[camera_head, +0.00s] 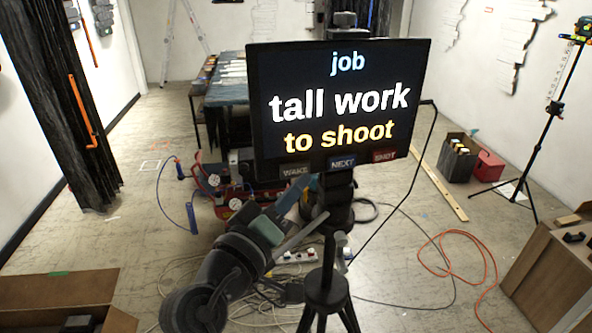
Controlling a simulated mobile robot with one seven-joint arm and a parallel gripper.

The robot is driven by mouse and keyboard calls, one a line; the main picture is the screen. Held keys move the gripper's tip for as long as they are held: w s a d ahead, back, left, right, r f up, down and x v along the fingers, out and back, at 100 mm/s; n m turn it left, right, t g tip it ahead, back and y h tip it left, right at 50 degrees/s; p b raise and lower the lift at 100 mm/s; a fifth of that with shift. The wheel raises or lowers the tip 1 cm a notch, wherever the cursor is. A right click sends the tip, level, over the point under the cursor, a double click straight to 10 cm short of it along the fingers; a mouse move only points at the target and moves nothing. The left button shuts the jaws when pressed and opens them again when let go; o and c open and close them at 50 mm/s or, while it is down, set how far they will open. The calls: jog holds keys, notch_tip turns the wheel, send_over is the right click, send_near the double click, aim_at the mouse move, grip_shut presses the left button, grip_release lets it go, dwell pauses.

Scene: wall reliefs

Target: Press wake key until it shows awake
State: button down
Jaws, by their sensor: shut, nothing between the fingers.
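The wake key (295,172) is a small grey key marked WAKE at the lower left of a black screen (262,95). The screen is lit and reads "job", "tall work", "to shoot"; the word awake does not show on it. My gripper (306,187) reaches up from the lower left, its tip just below the keys and a little right of the wake key. It is shut and empty. I cannot tell whether it touches anything or how far it is from the screen.
A black tripod (326,285) stands below the screen. An orange cable (462,240) and dark cables lie on the floor.

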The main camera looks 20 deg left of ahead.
jog(key=s+d, duration=0.3)
jog(key=shift+s, duration=0.25)
dwell(0.9)
jog(key=w+d+r+m+t+b, duration=0.1)
jog(key=d+r+m+t+b, duration=0.1)
jog(key=d+r+m, duration=0.5)
jog(key=s+d+r+t+b, duration=0.1)
jog(key=s+d+r+t, duration=0.1)
jog(key=r, duration=0.4)
jog(key=s+d+r+m+t+y+b, duration=0.1)
jog(key=s+d+r+t, duration=0.1)
jog(key=s+d+r, duration=0.2)
jog(key=s+d+r+m+t+b, duration=0.1)
jog(key=s+r, duration=0.4)
jog(key=r, duration=0.5)
jog(key=shift+d+t, duration=0.8)
jog(key=shift+d, duration=0.15)
